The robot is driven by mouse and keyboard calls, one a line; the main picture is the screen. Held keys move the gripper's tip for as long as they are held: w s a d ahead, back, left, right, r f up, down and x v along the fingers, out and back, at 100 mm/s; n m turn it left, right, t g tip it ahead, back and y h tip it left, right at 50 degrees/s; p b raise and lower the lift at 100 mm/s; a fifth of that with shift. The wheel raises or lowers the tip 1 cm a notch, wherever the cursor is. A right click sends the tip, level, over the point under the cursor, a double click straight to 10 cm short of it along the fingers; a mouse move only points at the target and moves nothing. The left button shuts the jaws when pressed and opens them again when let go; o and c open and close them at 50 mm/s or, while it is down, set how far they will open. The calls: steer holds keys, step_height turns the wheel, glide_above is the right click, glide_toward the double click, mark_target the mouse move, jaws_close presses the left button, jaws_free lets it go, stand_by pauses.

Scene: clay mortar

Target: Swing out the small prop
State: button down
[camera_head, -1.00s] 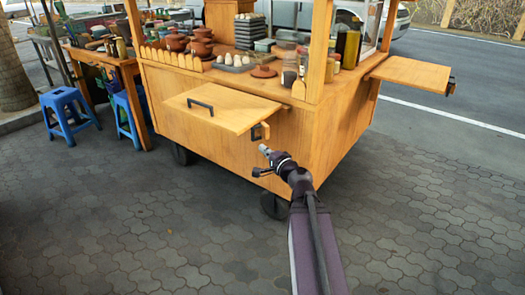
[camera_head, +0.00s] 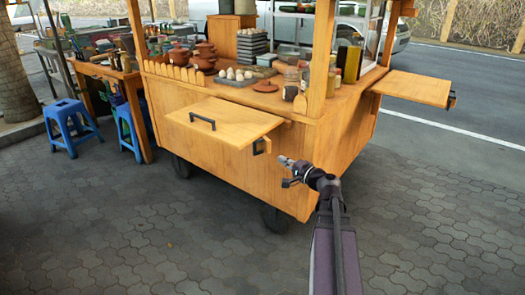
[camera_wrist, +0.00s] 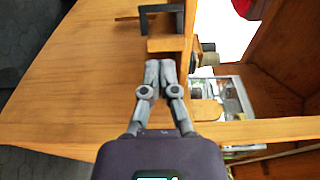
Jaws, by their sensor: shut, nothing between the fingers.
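The small prop (camera_head: 267,145) is a short wooden piece beside a dark bracket. It sits on the cart's front wall under the right corner of the raised flap (camera_head: 232,119). In the wrist view, a small wooden piece (camera_wrist: 166,44) that looks like the prop stands out from the wall beside a dark bracket (camera_wrist: 161,8). My gripper (camera_head: 282,160) is just right of and below the prop in the head view. In the wrist view its two grey fingertips (camera_wrist: 158,66) are together and empty, just short of the wooden piece. Whether they touch it is unclear.
The wooden cart (camera_head: 230,160) carries pots, eggs and jars on its top. A second flap (camera_head: 413,86) sticks out on its right side. Blue stools (camera_head: 72,124) stand at the left by a side table. The paving in front is clear.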

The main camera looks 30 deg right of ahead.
mark_target(265, 151)
steer(key=shift+w, duration=0.1)
steer(key=x, duration=0.8)
steer(key=shift+w+a, duration=0.1)
steer(key=shift+w, duration=0.25)
steer(key=shift+w+a, duration=0.25)
steer(key=shift+w, duration=0.25)
steer(key=shift+s+a, duration=0.1)
